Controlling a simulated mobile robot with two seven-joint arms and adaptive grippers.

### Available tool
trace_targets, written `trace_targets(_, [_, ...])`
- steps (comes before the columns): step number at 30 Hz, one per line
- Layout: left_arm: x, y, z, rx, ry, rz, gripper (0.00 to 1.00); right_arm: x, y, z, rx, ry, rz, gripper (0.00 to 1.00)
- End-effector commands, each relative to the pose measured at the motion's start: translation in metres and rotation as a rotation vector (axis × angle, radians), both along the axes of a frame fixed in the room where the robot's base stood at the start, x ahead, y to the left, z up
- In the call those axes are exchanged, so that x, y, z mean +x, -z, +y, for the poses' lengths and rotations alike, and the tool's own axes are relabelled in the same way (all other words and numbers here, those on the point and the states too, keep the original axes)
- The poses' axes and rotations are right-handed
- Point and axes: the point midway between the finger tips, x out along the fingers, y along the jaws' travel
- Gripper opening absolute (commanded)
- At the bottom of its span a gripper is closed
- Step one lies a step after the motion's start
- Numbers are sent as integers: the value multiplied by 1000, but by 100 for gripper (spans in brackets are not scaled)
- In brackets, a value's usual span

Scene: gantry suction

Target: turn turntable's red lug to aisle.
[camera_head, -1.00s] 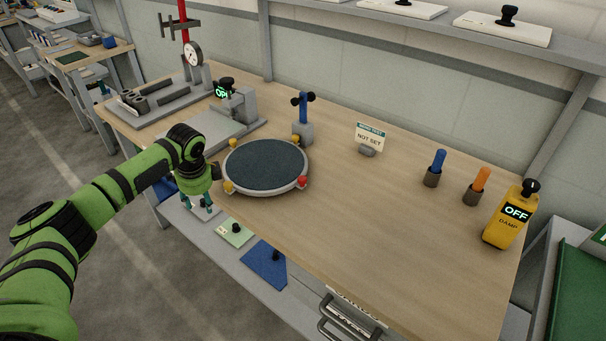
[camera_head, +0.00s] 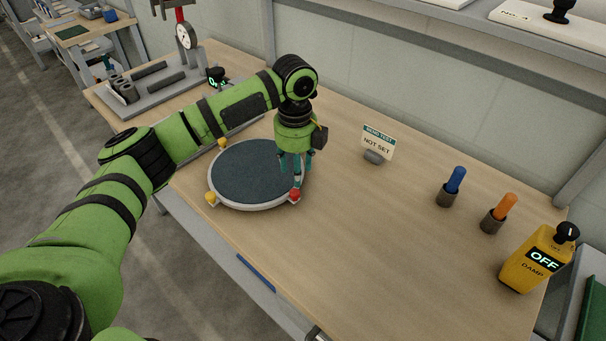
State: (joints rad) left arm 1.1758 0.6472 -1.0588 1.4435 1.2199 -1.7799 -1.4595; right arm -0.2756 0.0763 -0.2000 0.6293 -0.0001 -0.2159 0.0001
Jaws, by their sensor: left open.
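The turntable (camera_head: 250,178) is a round disc with a dark top and a pale rim, on the wooden bench. Its red lug (camera_head: 295,195) is on the rim at the front right. Yellow lugs show at the front left (camera_head: 211,198) and back left (camera_head: 222,143). My left gripper (camera_head: 296,180) points down over the right side of the turntable, open, its teal fingers close to the red lug. I cannot tell whether they touch it. The fingers and arm hide part of the right rim. My right gripper is not in view.
A "NOT SET" sign (camera_head: 378,143) stands behind and right of the turntable. A blue peg (camera_head: 455,181), an orange peg (camera_head: 502,208) and a yellow "OFF" box (camera_head: 538,260) stand at the right. A gauge fixture (camera_head: 184,38) is at the back left. The bench's front middle is clear.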

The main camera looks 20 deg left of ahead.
Motion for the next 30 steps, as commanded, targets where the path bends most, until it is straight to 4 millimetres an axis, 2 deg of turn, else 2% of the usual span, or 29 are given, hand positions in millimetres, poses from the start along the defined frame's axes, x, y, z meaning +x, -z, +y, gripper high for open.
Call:
trace_targets(9, [-2, 46, 1, 2, -1, 5, 48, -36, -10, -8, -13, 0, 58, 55])
trace_targets(12, [-1, 57, 1, 2, -2, 3, 48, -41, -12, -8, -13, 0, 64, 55])
trace_targets(16, [-1, 65, 1, 2, -2, 1, 48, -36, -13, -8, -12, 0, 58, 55])
trace_targets(23, [-1, 67, 1, 1, -2, 0, 48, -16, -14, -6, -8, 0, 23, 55])
trace_targets(24, [-1, 67, 1, 1, -2, 0, 44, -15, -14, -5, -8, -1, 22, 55])
trace_targets(26, [-1, 67, 1, 1, -2, 0, 20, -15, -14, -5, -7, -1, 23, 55])
trace_targets(27, [-1, 67, 1, 1, -2, 0, 4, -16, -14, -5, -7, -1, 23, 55])
trace_targets(28, [-1, 67, 1, 1, -2, 0, 0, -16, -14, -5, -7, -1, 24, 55])
trace_targets(30, [-1, 67, 1, 1, -1, 0, 0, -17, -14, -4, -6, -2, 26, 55])
